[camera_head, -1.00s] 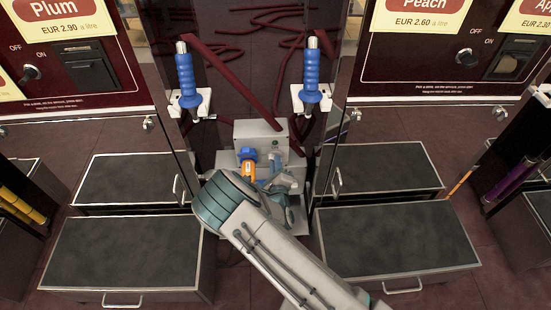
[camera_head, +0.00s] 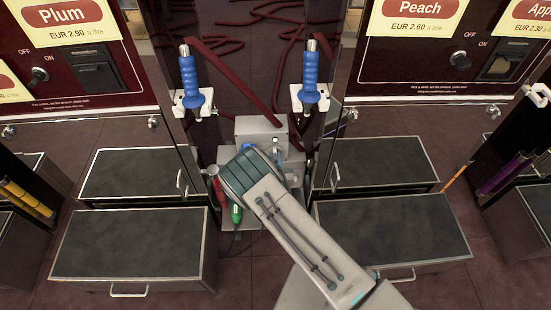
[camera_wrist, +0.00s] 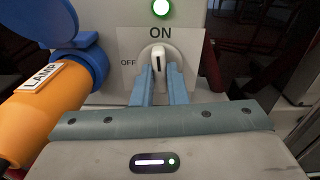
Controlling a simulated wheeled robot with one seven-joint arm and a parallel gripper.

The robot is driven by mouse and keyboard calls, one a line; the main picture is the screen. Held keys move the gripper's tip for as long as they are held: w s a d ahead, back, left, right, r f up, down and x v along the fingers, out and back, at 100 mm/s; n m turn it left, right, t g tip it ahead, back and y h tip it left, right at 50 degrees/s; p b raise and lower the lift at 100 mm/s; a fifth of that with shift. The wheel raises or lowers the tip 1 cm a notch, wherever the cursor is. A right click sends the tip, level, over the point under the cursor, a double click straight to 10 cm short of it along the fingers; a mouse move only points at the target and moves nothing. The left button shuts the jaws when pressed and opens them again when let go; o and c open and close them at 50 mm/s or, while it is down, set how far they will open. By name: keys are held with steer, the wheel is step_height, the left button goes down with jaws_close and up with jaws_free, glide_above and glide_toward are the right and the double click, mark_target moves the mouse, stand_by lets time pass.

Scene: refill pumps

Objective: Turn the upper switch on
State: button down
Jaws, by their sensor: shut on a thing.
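In the wrist view, a white rotary switch knob (camera_wrist: 157,56) sits on a light plate, with ON above it and OFF to its left. The dark mark on the knob points up towards ON. My gripper (camera_wrist: 161,75) has its two blue fingers around the knob, one on each side, and is shut on it. A round lamp (camera_wrist: 162,7) above the plate glows green.
An orange plug marked LAMP (camera_wrist: 45,100) sits in a blue socket (camera_wrist: 92,65) close to the left of my fingers. In the head view, red (camera_head: 219,190) and green (camera_head: 236,213) parts show left of my arm. Grey-topped steps (camera_head: 130,245) stand on both sides.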

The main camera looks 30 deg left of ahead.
steer(key=shift+f+m, duration=0.1)
steer(key=shift+m, duration=0.4)
steer(key=c, duration=1.4)
jaws_free()
steer(key=shift+c, duration=0.2)
steer(key=p+v, duration=0.1)
steer(key=v, duration=1.3)
steer(key=shift+p, duration=0.4)
steer(key=shift+r, duration=0.2)
